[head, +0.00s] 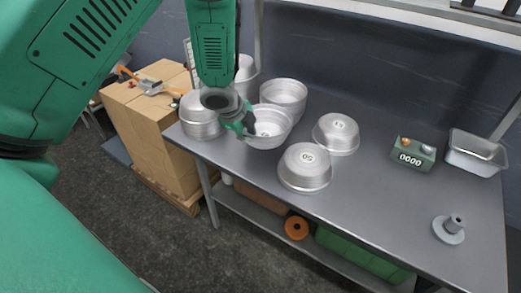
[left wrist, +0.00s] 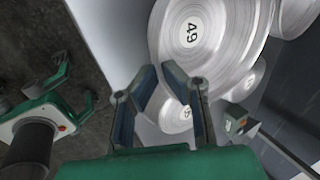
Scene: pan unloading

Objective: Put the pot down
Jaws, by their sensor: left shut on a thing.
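My left gripper (head: 246,127) is shut on a silver metal pot (head: 270,124) at its left side in the head view. The pot looks tilted, with a round label on it. I cannot tell whether it touches the table (head: 370,195). In the left wrist view, my left gripper's fingers (left wrist: 160,78) are at the edge of a pot labelled 49 (left wrist: 215,35). My right gripper (left wrist: 75,92) is at the left of that view, over the floor, fingers apart and empty; it is not in the head view.
Two upside-down pots, one nearer (head: 305,168) and one farther (head: 337,134), stand right of the held pot. More pots (head: 284,92) stand behind, and a stack (head: 201,122) at left. A counter box (head: 412,153), metal tray (head: 475,153) and grey stand (head: 449,230) are at right.

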